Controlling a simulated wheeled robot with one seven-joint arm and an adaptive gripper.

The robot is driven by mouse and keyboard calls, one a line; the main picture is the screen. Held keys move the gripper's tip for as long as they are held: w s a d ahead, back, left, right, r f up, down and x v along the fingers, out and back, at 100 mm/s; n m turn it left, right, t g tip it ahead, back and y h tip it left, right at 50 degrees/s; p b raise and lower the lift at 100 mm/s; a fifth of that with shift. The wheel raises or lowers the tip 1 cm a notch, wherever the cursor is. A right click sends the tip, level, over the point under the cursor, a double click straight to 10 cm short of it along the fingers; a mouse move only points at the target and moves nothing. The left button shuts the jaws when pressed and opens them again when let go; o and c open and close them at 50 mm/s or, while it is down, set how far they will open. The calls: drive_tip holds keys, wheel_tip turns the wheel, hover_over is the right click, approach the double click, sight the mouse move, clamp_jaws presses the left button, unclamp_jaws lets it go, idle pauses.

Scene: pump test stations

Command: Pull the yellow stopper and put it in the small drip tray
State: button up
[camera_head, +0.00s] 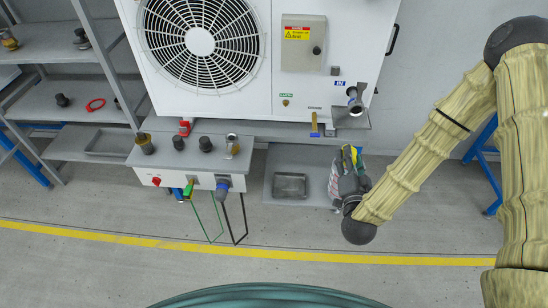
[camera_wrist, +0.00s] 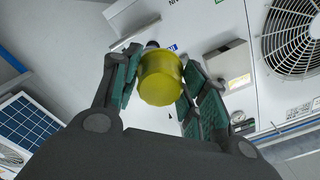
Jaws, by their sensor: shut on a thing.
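My gripper (camera_wrist: 160,85) is shut on the yellow stopper (camera_wrist: 160,78), a short round plug held between the two green-padded fingers in the wrist view. In the head view my gripper (camera_head: 350,160) is over the right part of a low grey shelf, below the machine's IN fitting; only a bit of yellow shows between the fingers. The stopper looks clear of the fitting (camera_head: 354,104), whose metal mouth shows open. A small grey drip tray (camera_head: 290,194) lies on the shelf to the left of my gripper and looks empty.
The white machine (camera_head: 275,90) with a fan stands behind. A grey control box (camera_head: 180,155) with knobs and green and blue plugs is left of the shelf (camera_head: 268,165). The floor in front is clear.

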drive_tip(key=w+a+f+n+g+y+b, duration=0.2)
drive_tip(key=w+a+f+n+y+b, duration=0.2)
drive_tip(key=f+b, duration=0.6)
drive_tip(key=w+a+f+n+g+y+b, duration=0.3)
drive_tip(key=w+a+f+y+b, duration=0.5)
drive_tip(key=b, duration=1.7)
drive_tip(key=w+a+f+n, duration=0.1)
drive_tip(key=w+a+f, duration=0.2)
drive_tip(key=a, duration=0.1)
drive_tip(key=shift+w+a+n, duration=0.3)
drive_tip(key=shift+a, duration=0.1)
drive_tip(key=shift+f+b, duration=0.15)
drive_tip(key=shift+b, duration=0.2)
wheel_tip(320, 180, down, 10)
drive_tip(key=b, duration=0.8)
drive_tip(key=shift+b, duration=0.35)
drive_tip(key=o, duration=1.2)
drive_tip(key=shift+r, duration=0.2)
